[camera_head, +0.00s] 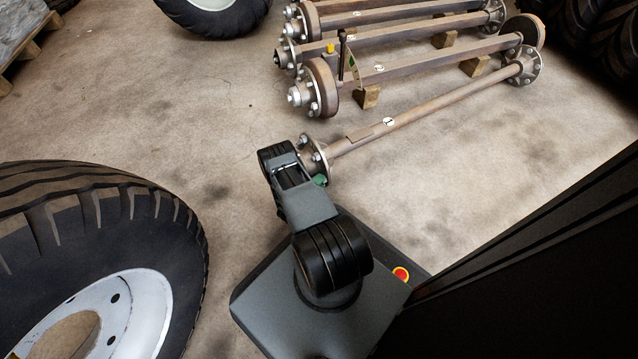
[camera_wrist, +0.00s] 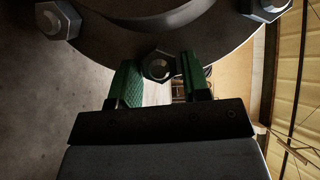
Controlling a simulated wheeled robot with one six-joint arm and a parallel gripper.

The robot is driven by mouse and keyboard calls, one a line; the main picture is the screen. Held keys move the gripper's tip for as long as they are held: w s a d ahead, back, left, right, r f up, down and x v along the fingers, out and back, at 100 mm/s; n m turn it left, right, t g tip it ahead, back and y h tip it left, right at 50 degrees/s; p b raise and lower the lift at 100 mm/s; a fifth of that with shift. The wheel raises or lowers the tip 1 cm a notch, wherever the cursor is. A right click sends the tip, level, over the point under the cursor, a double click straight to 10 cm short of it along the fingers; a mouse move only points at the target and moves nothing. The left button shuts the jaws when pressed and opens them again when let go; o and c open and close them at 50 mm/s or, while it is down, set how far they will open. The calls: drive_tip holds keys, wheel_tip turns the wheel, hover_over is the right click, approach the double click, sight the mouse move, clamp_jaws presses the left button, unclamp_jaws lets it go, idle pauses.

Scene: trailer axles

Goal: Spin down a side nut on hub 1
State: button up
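The nearest axle (camera_head: 440,103) lies along the floor with a round white tag that looks like a 1. Its near hub (camera_head: 317,152) is a studded flange with nuts around the rim; it fills the top of the wrist view (camera_wrist: 150,25). My gripper (camera_head: 320,180) is at the lower side of this hub, mostly hidden by my arm in the head view. In the wrist view its green fingers (camera_wrist: 162,75) stand on either side of a side nut (camera_wrist: 158,66). They look open, with a small gap at the right. Other nuts show at upper left (camera_wrist: 57,20) and upper right (camera_wrist: 264,8).
More axles (camera_head: 430,62) lie behind on wooden blocks (camera_head: 367,97). A large tyre with a white rim (camera_head: 125,305) stands at lower left, and another wheel (camera_head: 213,12) at the back. The concrete floor left of the hub is clear.

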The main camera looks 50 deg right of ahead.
drive_tip(key=o, duration=0.3)
drive_tip(key=shift+o, duration=0.2)
drive_tip(key=a+p, duration=0.3)
drive_tip(key=a, duration=1)
drive_tip(key=shift+s+a+r, duration=0.15)
drive_tip(key=shift+s+a, duration=0.1)
drive_tip(key=shift+a, duration=0.15)
drive_tip(key=w+a+r+m+g+y+p, duration=0.1)
drive_tip(key=w+r+m+g+y+p, duration=0.35)
drive_tip(key=r, duration=1.05)
drive_tip(key=w+a+r+m+t+p, duration=0.1)
drive_tip(key=a+r+m+p, duration=0.1)
drive_tip(key=r+m+p, duration=0.95)
drive_tip(key=w+a+r+m+g+y+p, duration=0.1)
drive_tip(key=w+r+m+g+y+p, duration=0.15)
drive_tip(key=r, duration=1.55)
drive_tip(key=s+a+r+m+t+y+p, duration=0.3)
drive_tip(key=r+m+p, duration=0.3)
drive_tip(key=r, duration=0.9)
drive_tip(key=s+a+r+m+t+y+p, duration=0.3)
drive_tip(key=r+p, duration=0.5)
drive_tip(key=r, duration=0.7)
drive_tip(key=s+a+r+m+t+y+p, duration=0.3)
drive_tip(key=s+a+r+m+p, duration=0.3)
drive_tip(key=r, duration=0.9)
drive_tip(key=s+m+y+p, duration=0.1)
drive_tip(key=m, duration=0.2)
drive_tip(key=shift+a+m+y, duration=0.35)
drive_tip(key=shift+a+y, duration=0.05)
